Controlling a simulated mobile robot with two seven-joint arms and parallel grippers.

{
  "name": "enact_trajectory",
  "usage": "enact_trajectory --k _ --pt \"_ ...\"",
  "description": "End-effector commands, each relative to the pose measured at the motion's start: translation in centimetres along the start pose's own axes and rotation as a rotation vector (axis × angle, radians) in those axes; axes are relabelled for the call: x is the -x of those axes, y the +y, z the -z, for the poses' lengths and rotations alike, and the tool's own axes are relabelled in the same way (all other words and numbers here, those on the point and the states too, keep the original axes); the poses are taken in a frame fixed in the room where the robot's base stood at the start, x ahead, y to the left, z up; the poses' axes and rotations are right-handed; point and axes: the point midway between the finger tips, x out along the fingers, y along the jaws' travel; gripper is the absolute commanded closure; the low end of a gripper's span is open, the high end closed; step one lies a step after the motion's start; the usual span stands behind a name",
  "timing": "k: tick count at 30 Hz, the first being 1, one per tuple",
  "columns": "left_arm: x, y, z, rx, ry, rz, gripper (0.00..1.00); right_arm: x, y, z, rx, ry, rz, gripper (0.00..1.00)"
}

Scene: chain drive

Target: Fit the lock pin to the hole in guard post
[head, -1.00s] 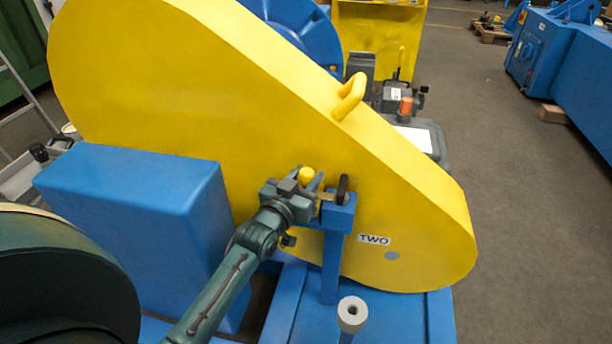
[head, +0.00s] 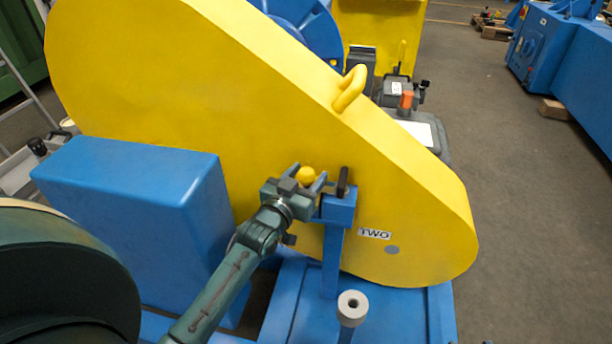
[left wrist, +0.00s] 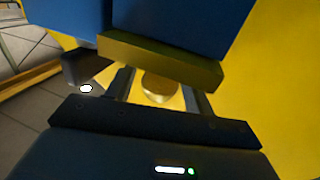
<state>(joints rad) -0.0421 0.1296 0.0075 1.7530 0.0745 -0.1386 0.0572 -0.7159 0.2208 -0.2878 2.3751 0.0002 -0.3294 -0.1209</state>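The lock pin shows as a yellow ball knob (head: 306,175) beside the top of the blue guard post (head: 334,250). The knob also shows in the left wrist view (left wrist: 159,87). My left gripper (head: 307,179) has one finger on each side of the knob. The fingers look spread, with a small gap to the knob, so it seems open around it. The pin's shank and the hole are hidden, so I cannot tell how deep the pin sits. My right gripper is not in view.
The large yellow guard (head: 230,120) stands close behind the gripper, with a yellow handle (head: 350,88) on its edge. A dark upright piece (head: 343,182) stands at the post's top. A short grey-topped post (head: 352,306) is in front. A blue box (head: 120,220) is left.

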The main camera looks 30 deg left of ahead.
Motion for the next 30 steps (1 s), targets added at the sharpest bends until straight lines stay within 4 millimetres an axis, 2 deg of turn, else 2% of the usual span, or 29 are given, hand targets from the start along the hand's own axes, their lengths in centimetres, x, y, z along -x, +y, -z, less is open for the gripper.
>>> enact_trajectory --k 3,10,15,24,30 --pt "0.0 0.0 0.0 0.000 0.000 0.000 0.40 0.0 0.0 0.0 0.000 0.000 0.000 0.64" --pt "0.0 0.0 -0.1 0.000 -0.002 0.000 0.40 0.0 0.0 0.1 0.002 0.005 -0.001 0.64" --pt "0.0 0.0 -0.1 0.000 -0.002 0.000 0.40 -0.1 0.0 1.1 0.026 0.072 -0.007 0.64" --pt "7.1 0.0 0.0 0.000 -0.007 0.001 0.40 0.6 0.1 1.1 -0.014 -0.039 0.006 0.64" --pt "10.9 0.0 0.1 0.000 -0.004 0.000 0.40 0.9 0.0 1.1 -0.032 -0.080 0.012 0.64"
